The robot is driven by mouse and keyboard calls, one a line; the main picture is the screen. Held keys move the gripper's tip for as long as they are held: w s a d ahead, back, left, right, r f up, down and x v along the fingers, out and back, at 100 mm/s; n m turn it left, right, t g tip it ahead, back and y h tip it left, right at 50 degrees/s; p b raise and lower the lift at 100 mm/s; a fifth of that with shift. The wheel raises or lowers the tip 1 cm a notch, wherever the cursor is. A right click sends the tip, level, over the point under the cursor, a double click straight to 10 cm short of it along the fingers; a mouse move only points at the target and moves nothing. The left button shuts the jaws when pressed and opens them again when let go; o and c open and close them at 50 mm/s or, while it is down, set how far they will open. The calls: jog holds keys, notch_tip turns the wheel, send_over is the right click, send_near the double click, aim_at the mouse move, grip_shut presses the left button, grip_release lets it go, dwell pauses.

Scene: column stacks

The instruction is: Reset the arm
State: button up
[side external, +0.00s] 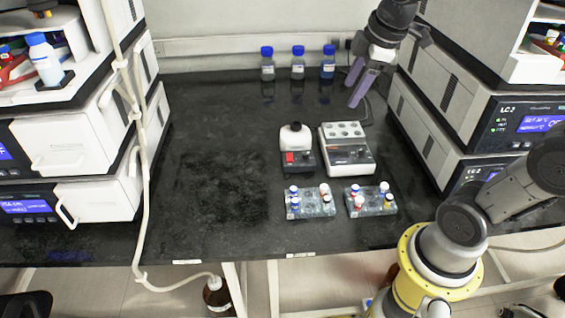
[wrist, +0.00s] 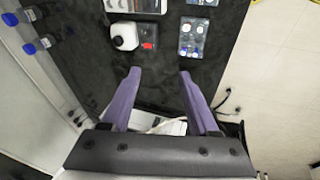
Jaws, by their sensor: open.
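My gripper (side external: 357,84) is open and empty, with two purple fingers, up at the back right of the bench in the side view. In the wrist view my gripper (wrist: 158,72) has its fingers spread, with only dark bench between the tips. It is apart from every object on the bench (side external: 215,170). My arm's base stands at the lower right of the side view, and part of the arm between base and wrist is out of frame.
Instrument stacks stand left (side external: 95,155) and right (side external: 450,110). Capped bottles (side external: 298,70) line the back. A small mixer (side external: 297,150), a white block device (side external: 346,150) and two vial racks (side external: 311,205) (side external: 371,203) sit mid-right. A pale tube (side external: 146,170) hangs at left. The bench's left-middle is clear.

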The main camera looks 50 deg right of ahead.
jog(key=s+a+f+m, duration=0.1)
jog(key=s+a+m, duration=0.2)
jog(key=s, duration=0.3)
jog(key=s+a+f+m+t+y, duration=0.1)
jog(key=s+a+f+m, duration=0.1)
jog(key=s+a+m, duration=0.2)
jog(key=shift+s+a+m+t, duration=0.25)
jog(key=shift+s+m, duration=0.35)
jog(key=shift+s, duration=0.95)
jog(key=shift+d+f, duration=0.1)
